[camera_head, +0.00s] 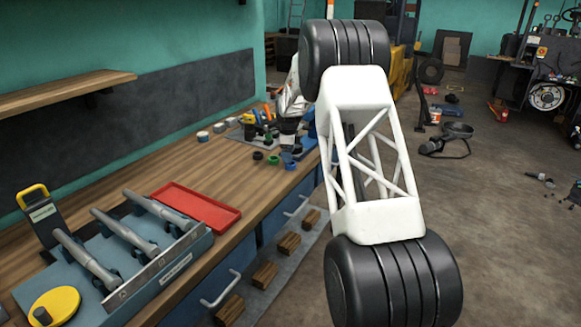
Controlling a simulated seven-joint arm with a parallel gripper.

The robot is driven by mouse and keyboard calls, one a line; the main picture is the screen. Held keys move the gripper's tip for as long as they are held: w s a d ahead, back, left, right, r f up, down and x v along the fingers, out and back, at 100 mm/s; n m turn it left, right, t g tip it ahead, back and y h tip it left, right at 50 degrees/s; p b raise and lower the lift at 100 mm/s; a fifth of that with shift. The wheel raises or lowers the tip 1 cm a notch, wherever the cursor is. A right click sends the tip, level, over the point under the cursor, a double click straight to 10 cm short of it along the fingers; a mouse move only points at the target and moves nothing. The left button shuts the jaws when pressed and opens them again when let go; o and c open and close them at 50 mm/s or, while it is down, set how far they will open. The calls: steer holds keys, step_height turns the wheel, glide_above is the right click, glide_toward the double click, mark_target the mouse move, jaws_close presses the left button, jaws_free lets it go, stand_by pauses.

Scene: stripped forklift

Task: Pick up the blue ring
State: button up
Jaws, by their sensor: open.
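The blue ring (289,165) is small and lies on the wooden workbench (150,170), near its front edge. A green ring (273,160) and a black ring (258,156) lie to its left. My gripper (289,142) is small and dark at the end of my white arm, just above and behind the blue ring in the picture. It is open and looks empty. The gap between its fingers and the ring is too small to judge.
A red tray (197,207) and a grey-blue rack (150,270) with several grey handles stand on the near bench. A yellow tool (250,117) and small rolls (203,137) lie behind the rings. Bare bench lies between tray and rings. A wooden shelf (65,92) hangs on the wall.

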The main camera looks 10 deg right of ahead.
steer(key=shift+f, duration=2.3)
steer(key=c, duration=1)
steer(key=shift+r, duration=0.1)
steer(key=shift+r, duration=0.45)
step_height(320, 180, up, 3)
steer(key=shift+f, duration=0.2)
steer(key=s+a+r, duration=0.1)
steer(key=s, duration=1.5)
steer(key=shift+a+r, duration=0.15)
steer(key=shift+a, duration=0.05)
